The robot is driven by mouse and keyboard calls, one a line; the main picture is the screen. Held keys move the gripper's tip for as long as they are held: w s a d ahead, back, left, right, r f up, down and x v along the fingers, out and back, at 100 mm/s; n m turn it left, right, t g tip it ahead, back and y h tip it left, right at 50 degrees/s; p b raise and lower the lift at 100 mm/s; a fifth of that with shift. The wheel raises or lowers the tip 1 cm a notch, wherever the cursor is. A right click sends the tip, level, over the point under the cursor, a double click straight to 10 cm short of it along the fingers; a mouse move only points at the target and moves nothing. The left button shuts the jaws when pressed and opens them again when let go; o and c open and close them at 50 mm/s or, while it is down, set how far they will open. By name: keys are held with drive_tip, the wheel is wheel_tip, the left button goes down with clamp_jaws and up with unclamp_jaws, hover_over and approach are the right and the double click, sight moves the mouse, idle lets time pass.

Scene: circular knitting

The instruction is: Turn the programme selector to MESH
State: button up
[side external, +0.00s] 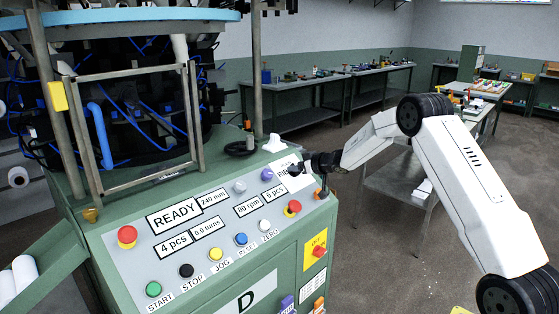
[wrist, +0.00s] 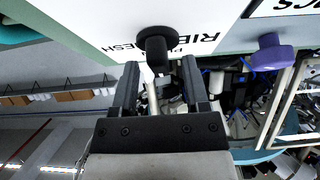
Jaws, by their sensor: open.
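The programme selector is a black knob (wrist: 155,42) on a white plate (wrist: 95,22) in the wrist view. Its label lettering appears upside down; RIB reads clearly, and part of MESH shows at the left. In the side external view the knob (side external: 294,170) is small and partly covered by my gripper (side external: 309,166), at the panel's upper right corner. In the wrist view my gripper (wrist: 159,68) is open, its two dark fingers on either side of the knob's near end. I cannot tell whether either finger touches it.
A lilac knob (wrist: 270,56) stands beside the selector. The green machine's panel (side external: 130,270) carries several push buttons, a red stop button (side external: 127,235) and a READY display (side external: 173,216). A metal frame (side external: 133,125) rises behind it. Benches (side external: 300,92) stand farther back.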

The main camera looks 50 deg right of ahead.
drive_tip(key=shift+w+f, duration=0.2)
drive_tip(key=shift+w, duration=0.35)
clamp_jaws()
drive_tip(key=shift+m+h, duration=0.4)
drive_tip(key=shift+m, duration=0.3)
drive_tip(key=shift+d+m+g+h, duration=0.1)
drive_tip(key=shift+m+g+h, duration=0.2)
drive_tip(key=shift+m+h, duration=0.75)
drive_tip(key=shift+m+g+h, duration=0.3)
drive_tip(key=shift+m+h, duration=0.05)
drive_tip(key=shift+m, duration=1.6)
